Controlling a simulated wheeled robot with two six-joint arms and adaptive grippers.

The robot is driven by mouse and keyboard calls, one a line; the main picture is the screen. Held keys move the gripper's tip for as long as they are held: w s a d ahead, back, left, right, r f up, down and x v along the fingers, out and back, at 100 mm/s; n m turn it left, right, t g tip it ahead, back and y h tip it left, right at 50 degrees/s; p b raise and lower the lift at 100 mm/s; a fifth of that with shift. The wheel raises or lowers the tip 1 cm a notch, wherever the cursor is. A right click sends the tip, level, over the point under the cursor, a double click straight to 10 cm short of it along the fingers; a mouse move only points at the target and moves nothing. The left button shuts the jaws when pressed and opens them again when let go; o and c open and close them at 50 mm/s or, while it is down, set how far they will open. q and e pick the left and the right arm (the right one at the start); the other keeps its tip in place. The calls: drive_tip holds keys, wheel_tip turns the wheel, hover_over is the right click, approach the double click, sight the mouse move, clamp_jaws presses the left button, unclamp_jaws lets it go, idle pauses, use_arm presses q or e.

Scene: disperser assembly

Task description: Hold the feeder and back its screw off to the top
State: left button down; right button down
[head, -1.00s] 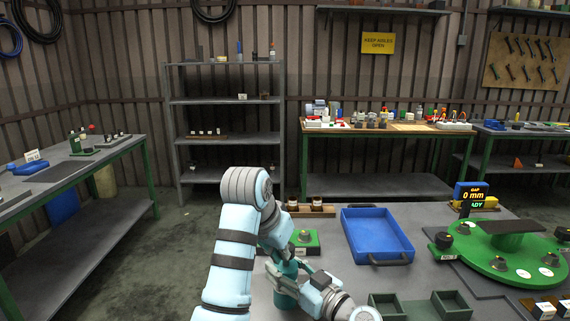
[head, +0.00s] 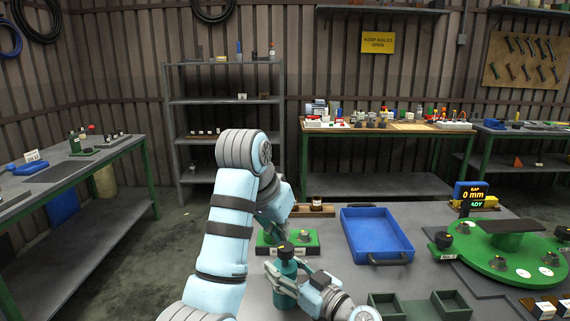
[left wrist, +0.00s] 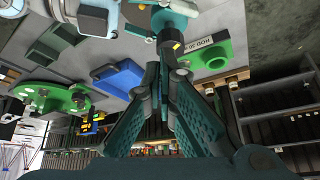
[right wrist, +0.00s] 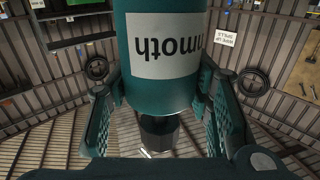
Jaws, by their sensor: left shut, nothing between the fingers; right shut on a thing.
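The feeder (head: 285,285) is a teal cylinder standing upright above the grey table. My right gripper (head: 287,290) is shut around its body. In the right wrist view the labelled body (right wrist: 165,75) sits between the fingers, inverted. The screw's black knob (head: 285,248) is at the top of the feeder; it also shows in the right wrist view (right wrist: 158,132). My left gripper (head: 276,236) is just above the knob, shut and empty. In the left wrist view its closed fingertips (left wrist: 158,68) are close to the knob (left wrist: 171,46); I cannot tell whether they touch.
A green block (head: 306,247) stands right behind the feeder. A blue tray (head: 375,217) lies to the right, with dark green bins (head: 451,306) in front and a round green stand (head: 500,262) further right. A wooden holder (head: 312,211) is at the back.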

sight(286, 250)
use_arm(q)
drive_tip(key=shift+a, duration=0.1)
wheel_tip(286, 250, down, 6)
drive_tip(key=w+a, duration=0.1)
drive_tip(key=a, duration=0.1)
drive_tip(key=shift+w+a, duration=0.2)
drive_tip(key=shift+w, duration=0.1)
drive_tip(key=shift+w+d, duration=0.2)
drive_tip(key=shift+d, duration=0.1)
idle(0.8)
drive_tip(key=shift+s+d, duration=0.2)
drive_tip(key=shift+d, duration=0.05)
